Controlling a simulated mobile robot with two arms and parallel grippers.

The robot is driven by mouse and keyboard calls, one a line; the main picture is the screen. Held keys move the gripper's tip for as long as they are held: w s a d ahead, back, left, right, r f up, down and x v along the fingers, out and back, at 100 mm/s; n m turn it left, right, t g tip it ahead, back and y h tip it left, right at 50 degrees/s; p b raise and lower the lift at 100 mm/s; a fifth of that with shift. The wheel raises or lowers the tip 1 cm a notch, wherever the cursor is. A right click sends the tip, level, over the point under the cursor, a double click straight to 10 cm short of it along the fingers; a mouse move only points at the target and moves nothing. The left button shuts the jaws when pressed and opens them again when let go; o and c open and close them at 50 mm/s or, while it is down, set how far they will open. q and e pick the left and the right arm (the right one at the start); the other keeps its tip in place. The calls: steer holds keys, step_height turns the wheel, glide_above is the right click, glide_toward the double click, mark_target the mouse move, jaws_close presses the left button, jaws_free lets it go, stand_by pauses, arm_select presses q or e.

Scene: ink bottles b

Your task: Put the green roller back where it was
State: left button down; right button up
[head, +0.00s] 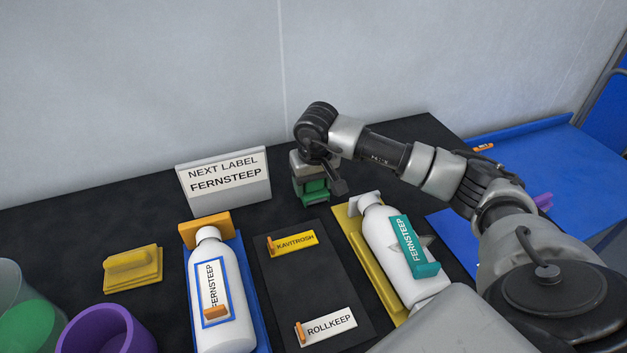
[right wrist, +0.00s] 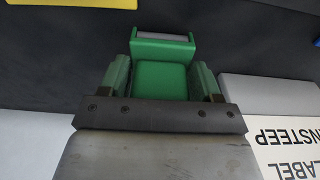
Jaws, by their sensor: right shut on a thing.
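The green roller (head: 315,192) is in my right gripper (head: 312,180), just right of the label sign and behind the dark mat. In the right wrist view the green roller (right wrist: 161,78) sits between the jaws, with a grey strip along its far end. My right gripper is shut on it. It is low over the black table; I cannot tell whether the roller touches the surface. My left gripper is not in view.
A sign (head: 225,182) reads "NEXT LABEL FERNSTEEP". White bottles lie on a blue holder (head: 261,310) and a yellow holder (head: 349,222). A dark mat (head: 305,277) holds two labels. A yellow block (head: 132,268) and purple cup (head: 105,325) stand left. A blue tray (head: 560,165) is right.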

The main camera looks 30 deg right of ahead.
mark_target(316, 193)
steer(key=o, duration=0.4)
steer(key=shift+f, duration=0.15)
steer(key=o, duration=0.5)
steer(key=shift+r, duration=0.65)
step_height(316, 193, up, 11)
steer(key=s, duration=0.1)
steer(key=shift+s+a+b, duration=0.2)
steer(key=shift+s+b, duration=0.05)
steer(key=shift+b, duration=0.1)
steer(key=shift+r, duration=0.1)
